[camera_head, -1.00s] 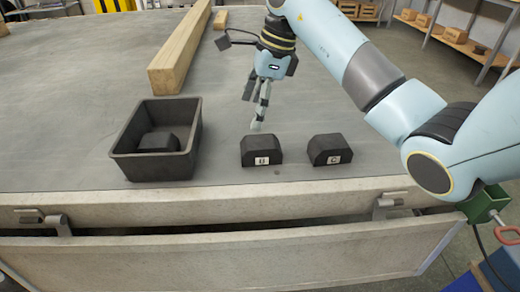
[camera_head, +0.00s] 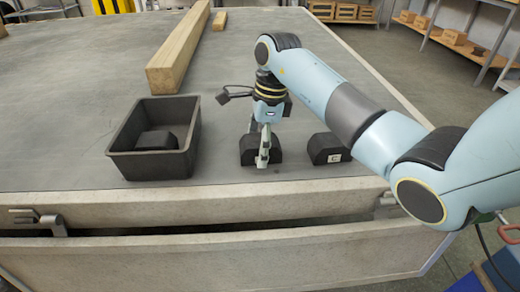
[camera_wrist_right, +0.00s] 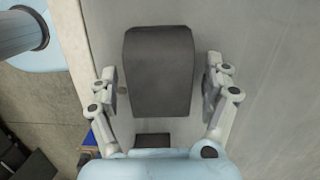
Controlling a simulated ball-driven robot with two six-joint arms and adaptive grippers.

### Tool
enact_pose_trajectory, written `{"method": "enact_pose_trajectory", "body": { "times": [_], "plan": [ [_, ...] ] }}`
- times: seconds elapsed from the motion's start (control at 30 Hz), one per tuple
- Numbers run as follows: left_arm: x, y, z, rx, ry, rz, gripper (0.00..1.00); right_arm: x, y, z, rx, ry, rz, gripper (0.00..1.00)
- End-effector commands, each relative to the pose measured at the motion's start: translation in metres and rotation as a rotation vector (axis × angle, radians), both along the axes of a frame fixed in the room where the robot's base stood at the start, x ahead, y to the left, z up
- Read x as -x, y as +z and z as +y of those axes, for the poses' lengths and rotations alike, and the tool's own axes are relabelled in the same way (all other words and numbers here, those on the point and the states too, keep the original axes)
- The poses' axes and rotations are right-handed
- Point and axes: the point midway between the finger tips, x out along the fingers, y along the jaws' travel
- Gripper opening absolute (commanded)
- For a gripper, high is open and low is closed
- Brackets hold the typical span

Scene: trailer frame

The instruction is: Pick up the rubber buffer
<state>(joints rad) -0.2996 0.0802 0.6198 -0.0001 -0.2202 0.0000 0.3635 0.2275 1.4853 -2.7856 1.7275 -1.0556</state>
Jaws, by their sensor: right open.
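A black rubber buffer (camera_head: 276,150), a block with bevelled top edges, sits on the grey trailer deck right of the bin; my fingers hide its label. A second buffer (camera_head: 325,146), labelled C, stands to its right, and a third (camera_head: 157,140) lies inside the black bin (camera_head: 190,165). My right gripper (camera_head: 262,150) points down at the middle buffer. In the right wrist view, this buffer (camera_wrist_right: 158,72) lies between the two open fingers (camera_wrist_right: 161,85), with a gap on each side. My left gripper is not in view.
A long wooden beam (camera_head: 180,52) lies behind the bin, with a small wood piece (camera_head: 220,20) beyond. The deck behind the buffers is clear.

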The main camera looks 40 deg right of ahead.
Motion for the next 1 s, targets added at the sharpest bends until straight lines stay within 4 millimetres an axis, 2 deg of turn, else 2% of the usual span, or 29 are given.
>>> {"method": "enact_pose_trajectory", "body": {
  "times": [0.17, 0.2, 0.73, 1.0],
  "plan": [
    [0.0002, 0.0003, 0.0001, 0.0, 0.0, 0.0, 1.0, -0.0002, 0.0001, 0.0, 0.0, 0.0, -0.001, 0.83],
    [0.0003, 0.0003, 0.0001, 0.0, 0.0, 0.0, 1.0, -0.0003, 0.0001, 0.0001, 0.0, 0.0, -0.001, 0.8],
    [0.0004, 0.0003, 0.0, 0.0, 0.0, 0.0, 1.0, -0.0003, 0.0005, 0.0, 0.0, 0.0, -0.001, 0.11],
    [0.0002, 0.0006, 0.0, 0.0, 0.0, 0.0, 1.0, -0.0008, 0.0028, -0.0001, 0.0, 0.001, -0.002, 0.11]
  ]
}}
